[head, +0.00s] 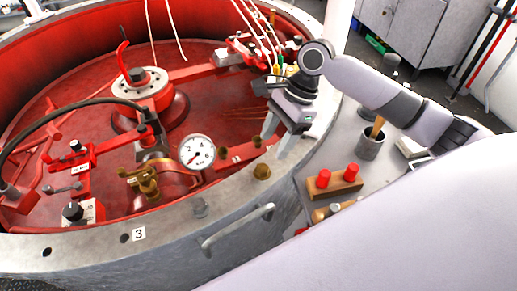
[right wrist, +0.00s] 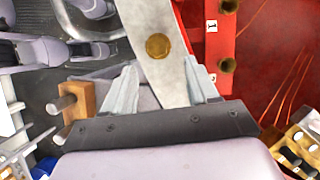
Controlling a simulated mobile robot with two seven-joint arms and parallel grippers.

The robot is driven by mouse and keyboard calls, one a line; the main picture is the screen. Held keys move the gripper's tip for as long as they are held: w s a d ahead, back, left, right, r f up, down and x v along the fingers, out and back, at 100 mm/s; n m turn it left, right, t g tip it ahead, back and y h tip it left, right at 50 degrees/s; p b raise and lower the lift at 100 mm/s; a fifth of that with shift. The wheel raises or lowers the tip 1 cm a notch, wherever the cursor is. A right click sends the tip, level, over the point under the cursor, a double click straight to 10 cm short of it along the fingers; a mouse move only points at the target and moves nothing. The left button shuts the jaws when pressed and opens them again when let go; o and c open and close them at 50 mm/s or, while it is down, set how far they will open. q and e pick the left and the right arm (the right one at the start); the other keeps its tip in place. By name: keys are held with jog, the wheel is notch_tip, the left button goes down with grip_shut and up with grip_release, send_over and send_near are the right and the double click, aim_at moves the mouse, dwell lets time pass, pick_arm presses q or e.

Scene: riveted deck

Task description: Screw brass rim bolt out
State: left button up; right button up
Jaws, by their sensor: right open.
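The brass rim bolt (head: 262,172) stands on the pale metal rim (head: 170,228) of the round red vessel, near the front right. In the right wrist view the bolt head (right wrist: 158,46) shows from above on the rim, ahead of the fingertips and roughly between their lines. My right gripper (head: 283,147) is open and empty, above the rim just behind and right of the bolt, apart from it. Its two pale fingers also show in the right wrist view (right wrist: 160,70). My left gripper is in neither view.
A pressure gauge (head: 197,152) and a brass valve (head: 143,184) stand inside the rim. A grey handle (head: 237,229) sticks out of the outer wall. To the right are a wooden block with red pegs (head: 335,185) and a grey cup (head: 370,146).

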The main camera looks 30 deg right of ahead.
aim_at(264, 167)
jog(key=x, duration=0.7)
jog(key=shift+s, duration=0.25)
jog(key=shift+c, duration=0.3)
jog(key=c, duration=1)
